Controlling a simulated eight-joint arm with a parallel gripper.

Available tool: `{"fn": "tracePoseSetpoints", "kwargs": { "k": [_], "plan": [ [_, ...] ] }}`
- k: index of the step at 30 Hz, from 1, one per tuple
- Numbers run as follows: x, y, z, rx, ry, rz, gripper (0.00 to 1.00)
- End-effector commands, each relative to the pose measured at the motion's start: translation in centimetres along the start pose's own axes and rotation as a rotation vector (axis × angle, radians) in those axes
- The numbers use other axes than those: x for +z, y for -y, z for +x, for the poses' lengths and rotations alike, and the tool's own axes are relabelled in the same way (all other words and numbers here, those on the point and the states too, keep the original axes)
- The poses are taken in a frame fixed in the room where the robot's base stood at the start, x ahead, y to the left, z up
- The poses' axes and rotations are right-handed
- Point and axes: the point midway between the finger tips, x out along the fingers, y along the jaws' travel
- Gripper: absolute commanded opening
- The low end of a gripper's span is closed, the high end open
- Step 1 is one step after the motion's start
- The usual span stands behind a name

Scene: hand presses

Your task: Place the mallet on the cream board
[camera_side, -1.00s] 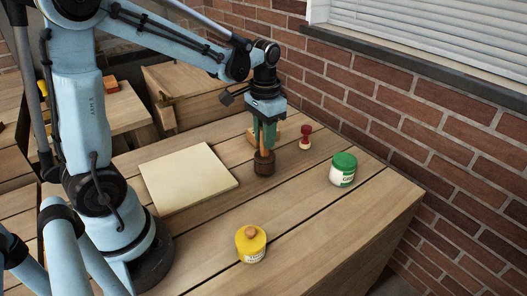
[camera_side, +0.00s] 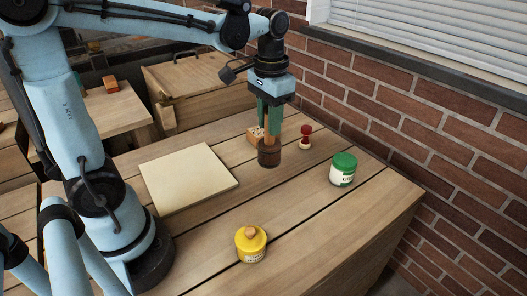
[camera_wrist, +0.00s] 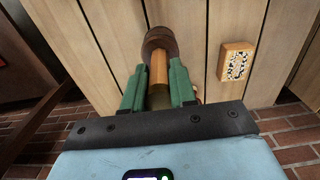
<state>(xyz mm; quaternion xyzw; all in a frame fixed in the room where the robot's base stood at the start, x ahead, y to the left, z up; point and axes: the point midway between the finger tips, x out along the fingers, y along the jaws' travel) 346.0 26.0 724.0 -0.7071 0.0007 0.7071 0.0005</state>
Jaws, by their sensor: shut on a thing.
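The mallet has a dark brown round head (camera_side: 269,157) and a lighter orange-brown handle (camera_wrist: 158,68). It hangs upright, head down, below my gripper (camera_side: 269,124), just over the table. In the wrist view, the green fingers of my gripper (camera_wrist: 158,85) are shut on the handle, one on each side, and the head (camera_wrist: 160,41) shows beyond them. The cream board (camera_side: 188,178) lies flat and bare on the table, to the left of the mallet in the side view. It is not seen in the wrist view.
A patterned wooden block (camera_side: 255,135), also in the wrist view (camera_wrist: 236,63), sits just behind the mallet. A red-handled stamp (camera_side: 306,137) and a green-lidded jar (camera_side: 343,169) stand to the right. A yellow pot (camera_side: 250,244) stands in front. Table between board and mallet is clear.

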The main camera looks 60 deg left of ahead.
Motion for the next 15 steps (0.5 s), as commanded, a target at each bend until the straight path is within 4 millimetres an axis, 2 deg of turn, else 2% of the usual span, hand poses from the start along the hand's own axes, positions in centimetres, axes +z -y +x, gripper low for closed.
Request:
{"fn": "tracePoseSetpoints", "kwargs": {
  "k": [1, 6, 12, 15],
  "plan": [
    [0.5, -1.2, -0.7, 0.000, 0.000, 0.007, 0.00],
    [1.6, -4.2, -2.7, 0.000, 0.000, 0.006, 0.00],
    [2.4, -6.3, -4.1, 0.000, 0.000, 0.001, 0.00],
    [2.9, -6.5, -4.5, 0.000, 0.000, -0.020, 0.00]
  ]
}}
